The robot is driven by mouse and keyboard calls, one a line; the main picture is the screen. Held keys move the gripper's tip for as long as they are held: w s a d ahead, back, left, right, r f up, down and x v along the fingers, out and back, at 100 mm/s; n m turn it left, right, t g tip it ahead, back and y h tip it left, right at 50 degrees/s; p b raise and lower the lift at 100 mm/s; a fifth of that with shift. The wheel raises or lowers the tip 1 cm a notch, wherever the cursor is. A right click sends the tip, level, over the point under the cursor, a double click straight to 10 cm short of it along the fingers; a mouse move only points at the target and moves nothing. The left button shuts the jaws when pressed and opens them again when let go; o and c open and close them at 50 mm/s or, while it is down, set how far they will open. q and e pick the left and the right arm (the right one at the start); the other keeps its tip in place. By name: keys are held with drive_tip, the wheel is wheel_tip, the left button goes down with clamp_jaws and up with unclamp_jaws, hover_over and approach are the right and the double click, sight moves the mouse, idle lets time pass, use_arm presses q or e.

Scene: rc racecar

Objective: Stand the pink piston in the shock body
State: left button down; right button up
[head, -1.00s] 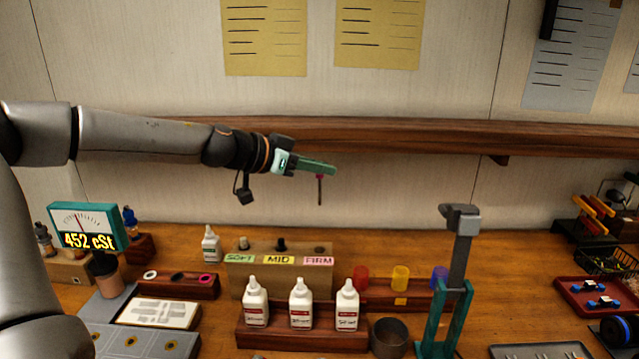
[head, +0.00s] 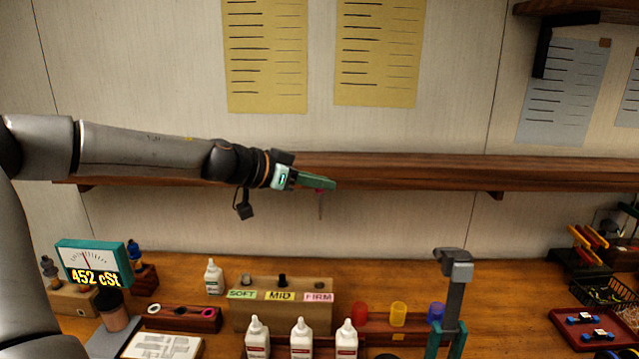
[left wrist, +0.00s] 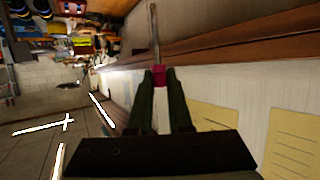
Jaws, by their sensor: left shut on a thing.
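My left gripper (head: 318,183) is shut on the pink piston (head: 320,192) and holds it in the air in front of the shelf, high above the bench. The piston's thin grey rod hangs down below the fingers. In the left wrist view the pink piston (left wrist: 158,77) sits between the fingertips, with its rod (left wrist: 154,35) running away from them. I cannot tell which thing on the bench is the shock body.
A viscosity meter (head: 94,263) is at left. A wooden shelf (head: 420,172) runs along the wall.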

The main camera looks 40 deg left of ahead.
use_arm(q)
drive_tip(key=shift+r, duration=4.3)
